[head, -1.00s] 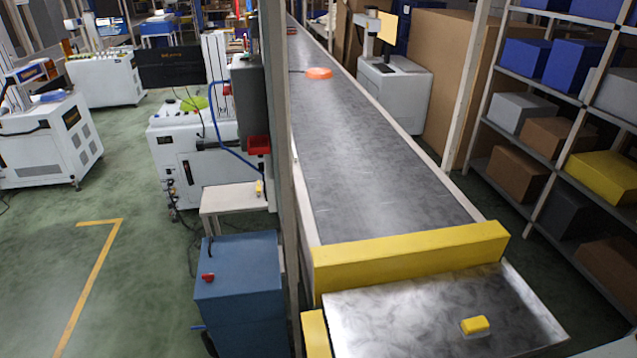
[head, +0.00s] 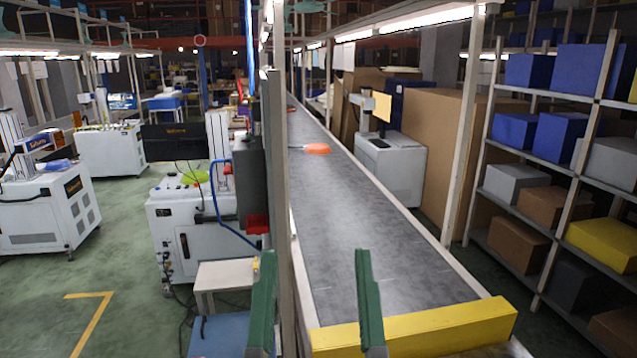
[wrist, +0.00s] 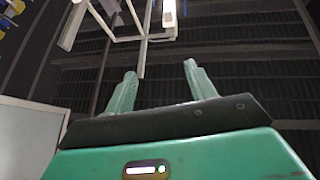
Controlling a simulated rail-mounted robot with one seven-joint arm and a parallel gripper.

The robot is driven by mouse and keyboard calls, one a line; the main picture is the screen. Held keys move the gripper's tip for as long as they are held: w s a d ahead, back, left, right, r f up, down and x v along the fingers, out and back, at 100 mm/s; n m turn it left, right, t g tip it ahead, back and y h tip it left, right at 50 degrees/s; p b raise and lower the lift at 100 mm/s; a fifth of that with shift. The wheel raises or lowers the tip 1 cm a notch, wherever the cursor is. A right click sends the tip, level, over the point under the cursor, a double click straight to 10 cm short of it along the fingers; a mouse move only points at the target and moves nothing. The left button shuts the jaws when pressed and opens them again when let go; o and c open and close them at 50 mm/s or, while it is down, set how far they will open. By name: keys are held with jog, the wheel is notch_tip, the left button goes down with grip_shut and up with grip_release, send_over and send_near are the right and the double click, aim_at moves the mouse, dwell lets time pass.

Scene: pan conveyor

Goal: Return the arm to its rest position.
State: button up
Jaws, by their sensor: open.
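My gripper (head: 314,262) shows at the bottom middle of the head view as two green fingers, set wide apart with nothing between them. The fingers point up in the picture, in front of the near end of the conveyor and a pale post. In the wrist view my gripper (wrist: 159,78) is also open and empty, its fingers pointing up toward the dark ceiling. The rest of my arm is not visible in the head view.
The long grey conveyor (head: 385,240) runs away from me, with an orange pan (head: 317,148) far along it. A yellow bar (head: 420,328) crosses its near end. Shelves with boxes (head: 562,135) stand right. White machines (head: 205,235) and open green floor (head: 120,265) lie left.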

jog(key=s+r+p, duration=0.2)
jog(key=r+p, duration=0.9)
jog(key=r, duration=0.1)
jog(key=s+r+p, duration=0.2)
jog(key=r+p, duration=0.9)
jog(key=r, duration=0.2)
jog(key=shift+t+p, duration=0.3)
jog(key=shift+f, duration=0.15)
